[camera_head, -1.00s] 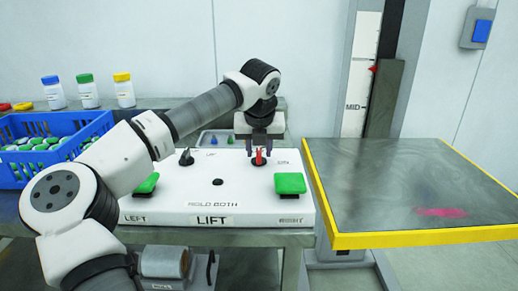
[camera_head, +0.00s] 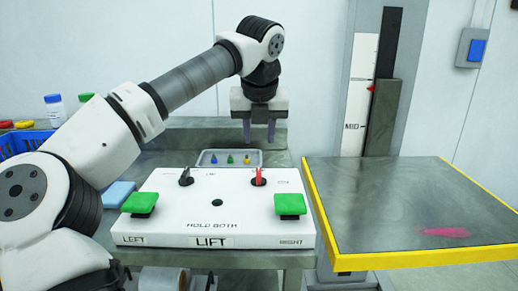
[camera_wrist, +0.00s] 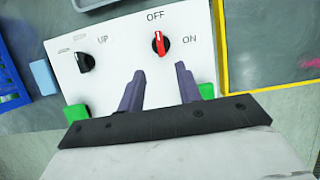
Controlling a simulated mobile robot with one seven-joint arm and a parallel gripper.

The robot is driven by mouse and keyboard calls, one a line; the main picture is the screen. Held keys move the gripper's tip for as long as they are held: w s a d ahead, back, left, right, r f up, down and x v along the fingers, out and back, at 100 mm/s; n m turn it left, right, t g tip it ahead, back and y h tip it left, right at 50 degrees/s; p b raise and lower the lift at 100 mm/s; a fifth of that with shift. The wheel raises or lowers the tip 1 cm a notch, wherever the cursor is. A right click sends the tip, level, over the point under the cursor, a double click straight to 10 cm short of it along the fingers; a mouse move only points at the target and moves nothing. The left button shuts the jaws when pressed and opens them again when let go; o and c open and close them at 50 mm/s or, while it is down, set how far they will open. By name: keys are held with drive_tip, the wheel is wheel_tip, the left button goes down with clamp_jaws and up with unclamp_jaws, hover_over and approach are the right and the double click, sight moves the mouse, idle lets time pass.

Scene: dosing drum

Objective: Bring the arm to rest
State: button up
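My gripper (camera_head: 260,130) hangs in the air above and behind the white lift control box (camera_head: 215,224), pointing down. Its two fingers are apart with nothing between them; they also show apart in the wrist view (camera_wrist: 158,88). The box carries a red switch (camera_head: 258,176), a black knob (camera_head: 186,177) and two green buttons, a left one (camera_head: 139,203) and a right one (camera_head: 290,205). In the wrist view the red switch (camera_wrist: 160,43) sits under the OFF mark and is clear of the fingers. My arm reaches in from the left.
A yellow-edged lift platform (camera_head: 410,205) with a pink patch stands at the right, beside a post (camera_head: 358,105) marked MID. A small tray (camera_head: 229,159) with coloured pieces lies behind the box. A blue crate (camera_head: 22,141) and bottles (camera_head: 54,108) are at the left.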

drive_tip(key=shift+s+r, duration=0.3)
drive_tip(key=shift+r, duration=0.35)
